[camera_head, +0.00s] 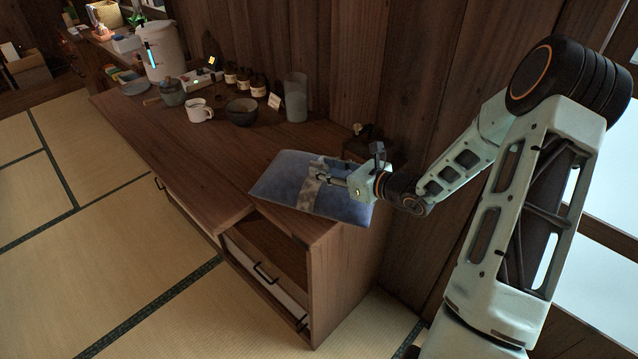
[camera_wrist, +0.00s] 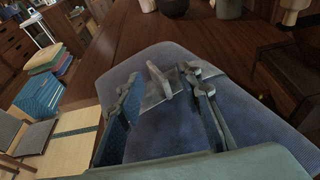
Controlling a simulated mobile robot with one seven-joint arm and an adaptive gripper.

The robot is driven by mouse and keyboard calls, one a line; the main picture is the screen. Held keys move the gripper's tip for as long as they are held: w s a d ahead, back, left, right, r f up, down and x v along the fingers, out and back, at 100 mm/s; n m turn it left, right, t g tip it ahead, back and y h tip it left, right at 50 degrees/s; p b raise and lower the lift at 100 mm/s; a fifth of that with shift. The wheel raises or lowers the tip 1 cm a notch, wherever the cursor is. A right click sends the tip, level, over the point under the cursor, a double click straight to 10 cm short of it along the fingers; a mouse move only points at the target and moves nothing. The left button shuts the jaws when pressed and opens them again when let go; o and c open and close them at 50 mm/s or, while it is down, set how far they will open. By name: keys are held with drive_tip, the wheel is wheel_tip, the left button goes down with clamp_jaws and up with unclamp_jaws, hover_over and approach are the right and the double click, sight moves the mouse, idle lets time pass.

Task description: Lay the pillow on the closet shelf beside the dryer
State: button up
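A blue pillow (camera_head: 292,178) with a pale grey band lies at the near right end of the wooden cabinet top, its near side reaching the front edge. The pillow (camera_wrist: 165,130) fills the lower middle of the wrist view. My gripper (camera_head: 322,172) reaches over it from the right, its fingers at the pale band. In the wrist view the fingers (camera_wrist: 168,95) stand apart, with a grey patch and a small upright strip between them. Whether they touch the pillow is unclear. I cannot make out the dryer or closet shelf with certainty.
A bowl (camera_head: 241,111), white mug (camera_head: 199,111), grey cylinder (camera_head: 296,98) and several dark bottles stand farther along the cabinet top (camera_head: 185,150). Below is an open compartment (camera_head: 268,238). A wooden wall rises behind. Tatami floor (camera_head: 110,265) to the left is clear.

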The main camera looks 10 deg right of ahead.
clamp_jaws()
drive_tip(key=shift+r, duration=0.2)
idle(0.5)
drive_tip(key=shift+r, duration=0.55)
wheel_tip(320, 180, up, 2)
drive_tip(key=shift+r, duration=0.15)
drive_tip(key=s+a+r+n+g+y+p, duration=0.1)
drive_tip(key=s+r+n+g+y+p, duration=0.2)
drive_tip(key=s+r+p, duration=0.5)
drive_tip(key=shift+s+a+r+n+p, duration=0.15)
drive_tip(key=shift+s+r+n+p, duration=0.25)
drive_tip(key=shift+s+p, duration=1.3)
